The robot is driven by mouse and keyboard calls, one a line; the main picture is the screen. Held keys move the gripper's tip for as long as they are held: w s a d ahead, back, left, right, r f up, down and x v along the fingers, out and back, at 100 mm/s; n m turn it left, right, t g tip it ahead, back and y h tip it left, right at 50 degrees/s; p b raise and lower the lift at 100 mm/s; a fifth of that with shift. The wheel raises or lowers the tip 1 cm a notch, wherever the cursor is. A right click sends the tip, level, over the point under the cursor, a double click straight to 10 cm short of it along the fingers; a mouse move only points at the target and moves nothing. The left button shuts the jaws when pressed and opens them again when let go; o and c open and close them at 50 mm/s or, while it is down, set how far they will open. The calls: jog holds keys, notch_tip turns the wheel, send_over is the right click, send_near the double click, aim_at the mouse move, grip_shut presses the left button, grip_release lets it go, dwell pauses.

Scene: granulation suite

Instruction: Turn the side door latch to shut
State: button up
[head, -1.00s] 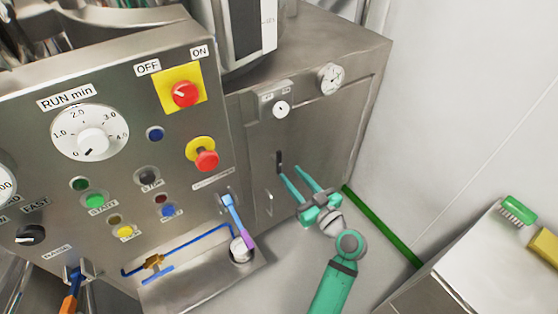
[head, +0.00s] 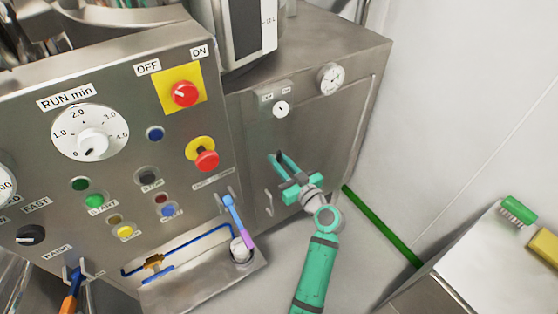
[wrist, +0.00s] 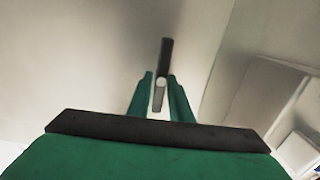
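The side door latch is a small dark upright bar (wrist: 166,55) with a pale round part and a grey lower end below it. In the head view it is on the steel side door (head: 330,130), partly covered by my fingers. My green gripper (head: 277,155) is at the door, its fingers on either side of the latch. In the wrist view the lower part of the latch lies between my two fingertips (wrist: 160,80), with narrow gaps beside it. The gripper looks open. Whether a finger touches the latch is unclear.
A steel door handle (head: 269,203) is just below left of my gripper. A small knob (head: 281,109) and a gauge (head: 330,78) sit above. The control panel (head: 120,180) juts out at left. A brush (head: 518,210) lies on a bench at right.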

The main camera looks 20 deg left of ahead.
grip_shut()
jog(key=shift+m, duration=0.3)
jog(key=m, duration=0.3)
jog(key=shift+w+d+f+m, duration=0.1)
jog(key=shift+w+d+m, duration=0.05)
jog(key=shift+m, duration=0.25)
jog(key=m, duration=0.4)
jog(key=shift+w+f+m, duration=0.1)
jog(key=shift+w+m, duration=0.05)
jog(key=shift+m, duration=0.15)
jog(key=shift+w+d+f+m, duration=0.1)
jog(key=shift+f+m, duration=0.1)
jog(key=shift+m, duration=2.05)
jog(key=shift+d+f+m, duration=0.1)
jog(key=shift+f+m, duration=0.1)
jog(key=shift+m, duration=2.05)
